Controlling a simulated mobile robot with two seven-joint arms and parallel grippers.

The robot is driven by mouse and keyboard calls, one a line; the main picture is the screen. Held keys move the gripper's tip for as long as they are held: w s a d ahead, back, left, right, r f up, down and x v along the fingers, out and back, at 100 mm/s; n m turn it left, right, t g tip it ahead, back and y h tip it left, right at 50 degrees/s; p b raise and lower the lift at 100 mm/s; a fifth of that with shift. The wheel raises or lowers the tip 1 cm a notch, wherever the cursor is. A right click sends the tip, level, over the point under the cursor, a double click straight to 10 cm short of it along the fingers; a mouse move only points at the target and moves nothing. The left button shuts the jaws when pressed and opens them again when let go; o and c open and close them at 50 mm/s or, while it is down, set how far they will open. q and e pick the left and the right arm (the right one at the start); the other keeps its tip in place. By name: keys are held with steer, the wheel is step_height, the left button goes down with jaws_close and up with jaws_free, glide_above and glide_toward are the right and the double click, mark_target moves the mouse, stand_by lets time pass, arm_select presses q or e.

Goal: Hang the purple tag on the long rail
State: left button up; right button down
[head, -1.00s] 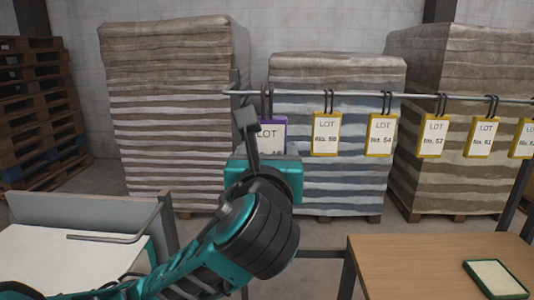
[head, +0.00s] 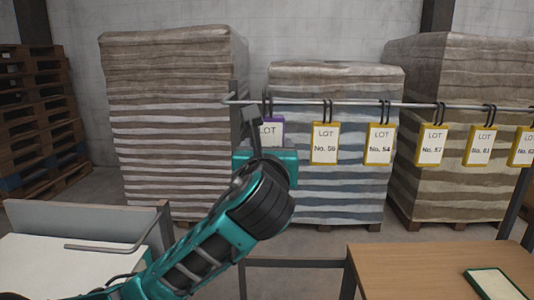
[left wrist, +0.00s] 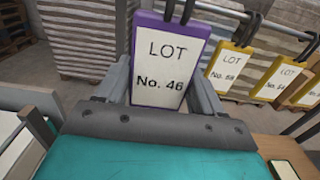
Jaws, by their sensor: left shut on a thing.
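The purple-framed tag (left wrist: 170,60), marked LOT No. 46, stands upright between the fingers of my left gripper (left wrist: 163,82), which is shut on it. In the head view the left gripper (head: 256,130) covers much of the purple tag (head: 271,129). The tag's dark hooks (head: 267,100) are at the long rail (head: 300,103), near its bent left end. I cannot tell whether they loop over the rail or only overlap it in the picture. My right gripper is not in view.
A shorter bent rod (head: 105,248) stands over a pale surface at lower left. A wooden table (head: 420,265) bears a green-edged pad (head: 494,283). Wrapped stacks stand behind.

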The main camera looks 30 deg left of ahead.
arm_select(q)
steer(key=w+a+f, duration=0.2)
steer(key=w+a, duration=0.2)
steer(key=w, duration=0.3)
steer(key=shift+w+a+f+b, duration=0.2)
steer(key=shift+w+a+b, duration=0.15)
steer(key=shift+w+a, duration=0.05)
stand_by(0.6)
steer(key=o, duration=1)
steer(key=shift+o, duration=0.2)
steer(key=shift+s+d, duration=0.1)
steer(key=v, duration=1.2)
steer(key=shift+s+d, duration=0.2)
steer(key=shift+s, duration=0.1)
steer(key=shift+f, duration=0.1)
